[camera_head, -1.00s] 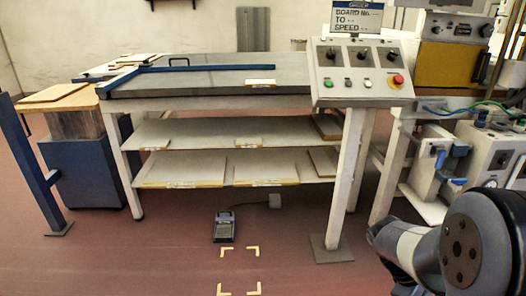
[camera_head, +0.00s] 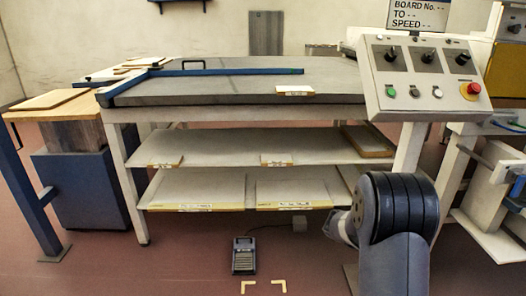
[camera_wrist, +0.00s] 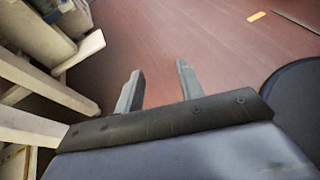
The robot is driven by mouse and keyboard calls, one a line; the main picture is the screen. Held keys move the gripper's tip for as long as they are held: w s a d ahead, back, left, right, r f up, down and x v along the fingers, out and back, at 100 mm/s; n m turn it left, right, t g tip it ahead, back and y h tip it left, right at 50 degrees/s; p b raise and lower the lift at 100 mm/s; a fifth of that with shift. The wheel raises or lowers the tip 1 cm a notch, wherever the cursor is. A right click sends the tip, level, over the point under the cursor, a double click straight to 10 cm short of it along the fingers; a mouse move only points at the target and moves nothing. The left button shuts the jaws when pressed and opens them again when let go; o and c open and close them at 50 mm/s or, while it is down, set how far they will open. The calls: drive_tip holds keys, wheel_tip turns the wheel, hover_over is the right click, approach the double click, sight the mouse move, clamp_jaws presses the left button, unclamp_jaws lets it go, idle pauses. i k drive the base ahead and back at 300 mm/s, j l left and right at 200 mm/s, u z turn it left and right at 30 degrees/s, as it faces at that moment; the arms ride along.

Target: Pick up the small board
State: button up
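Several boards are in the head view, and I cannot tell for certain which one the task means. A small pale board (camera_head: 295,90) lies at the front edge of the grey tabletop (camera_head: 225,88), with a labelled front edge. Two others, a left board (camera_head: 165,163) and a middle board (camera_head: 277,160), show labelled edges on the upper shelf (camera_head: 220,150). Larger boards lie on the lower shelf. My gripper (camera_wrist: 158,68) shows in the wrist view, its two fingers apart and empty above the red floor. It touches no board.
A control console (camera_head: 425,85) on a post stands right of the table. A foot pedal (camera_head: 244,255) lies on the floor before it. A wood-topped blue stand (camera_head: 75,185) is at left. A blue bar (camera_head: 230,72) crosses the tabletop. Front floor is mostly clear.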

sight(267, 159)
drive_tip(key=i+j+u, duration=0.2)
drive_tip(key=i+j, duration=0.15)
drive_tip(key=i, duration=0.35)
drive_tip(key=i+j+u, duration=0.2)
drive_tip(key=i, duration=0.5)
drive_tip(key=i+j+u, duration=0.25)
drive_tip(key=i, duration=0.45)
drive_tip(key=l, duration=0.1)
